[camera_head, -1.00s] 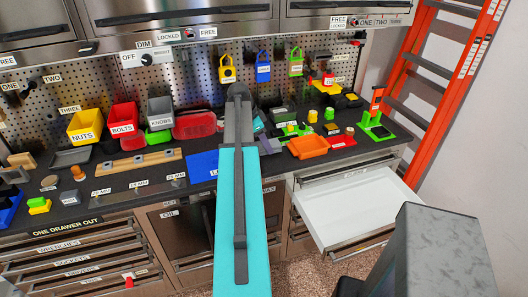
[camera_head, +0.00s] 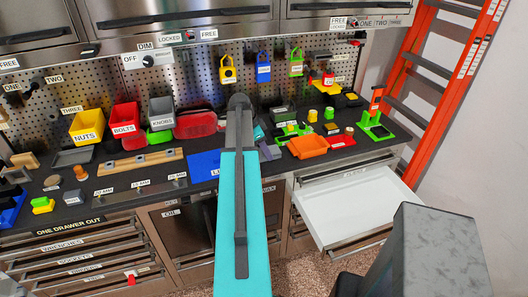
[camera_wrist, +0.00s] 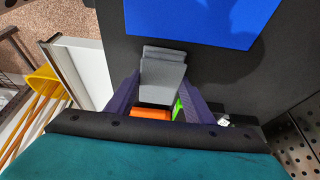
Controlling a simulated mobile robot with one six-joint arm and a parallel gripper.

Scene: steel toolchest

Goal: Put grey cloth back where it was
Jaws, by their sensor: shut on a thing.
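The grey cloth (camera_wrist: 163,75) is a small folded pad with stacked layers, between the dark purple fingers of my gripper (camera_wrist: 160,88) in the wrist view. My gripper is shut on it and holds it over or on the black worktop (camera_wrist: 110,35); I cannot tell whether it touches. The blue mat (camera_wrist: 215,15) lies just beyond the cloth. In the head view my own arm hides most of the gripper and the cloth. The blue mat (camera_head: 204,163) shows left of my arm there.
An orange bin (camera_head: 308,147) stands right of my arm. The white open drawer (camera_head: 355,205) juts out at the front right. Yellow, red and grey bins, (camera_head: 87,124) the yellow one among them, line the back left. An orange ladder (camera_head: 440,70) leans at the right.

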